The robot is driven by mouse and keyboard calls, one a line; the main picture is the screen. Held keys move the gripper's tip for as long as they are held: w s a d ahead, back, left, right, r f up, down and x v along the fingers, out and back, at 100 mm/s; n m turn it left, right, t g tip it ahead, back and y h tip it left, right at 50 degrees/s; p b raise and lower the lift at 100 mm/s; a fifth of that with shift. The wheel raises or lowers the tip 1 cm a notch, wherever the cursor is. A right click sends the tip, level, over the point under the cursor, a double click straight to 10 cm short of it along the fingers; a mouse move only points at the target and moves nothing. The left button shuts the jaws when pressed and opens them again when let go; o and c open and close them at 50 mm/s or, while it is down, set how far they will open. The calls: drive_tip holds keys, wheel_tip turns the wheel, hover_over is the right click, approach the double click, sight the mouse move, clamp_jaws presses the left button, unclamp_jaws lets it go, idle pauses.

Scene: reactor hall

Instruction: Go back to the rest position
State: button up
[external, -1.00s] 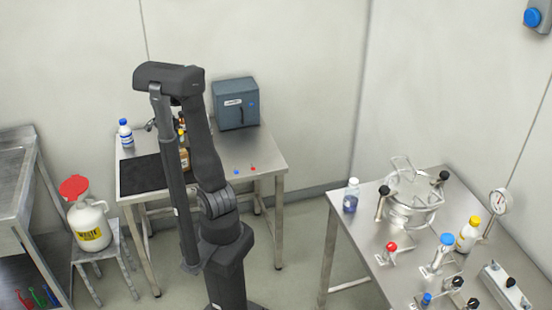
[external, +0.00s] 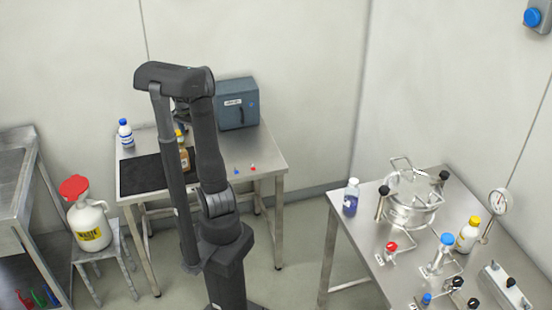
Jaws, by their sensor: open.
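My arm stands folded in the middle of the external view, with its elbow raised high. My gripper (external: 181,116) is partly hidden between and behind my arm links, above the back table (external: 262,150). It is open, and I see nothing held in it. An amber bottle with a yellow cap (external: 184,158) stands below it by the black mat (external: 145,178), partly covered by my arm.
A white bottle with a blue cap (external: 125,134) and a blue-grey box (external: 238,104) stand on the back table. A waste jug (external: 90,228) sits on a stool at left. The right table (external: 352,232) carries a glass vessel (external: 408,214), bottles and valves. Floor between the tables is clear.

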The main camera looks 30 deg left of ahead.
drive_tip(key=w+d+f+m+h, duration=0.1)
drive_tip(key=w+d+f+m, duration=0.3)
drive_tip(key=d, duration=0.5)
drive_tip(key=w+d+f+m, duration=0.1)
drive_tip(key=d+f+m, duration=0.4)
drive_tip(key=d, duration=0.5)
drive_tip(key=a+f, duration=0.2)
drive_tip(key=a, duration=0.1)
drive_tip(key=a+f, duration=0.2)
drive_tip(key=a, duration=0.2)
drive_tip(key=s+a+f, duration=0.1)
drive_tip(key=a+f, duration=0.1)
drive_tip(key=a, duration=0.1)
drive_tip(key=shift+a+f, duration=0.25)
drive_tip(key=shift+a, duration=0.1)
drive_tip(key=shift+a+f, duration=0.35)
drive_tip(key=shift+f, duration=0.05)
drive_tip(key=shift+o, duration=0.4)
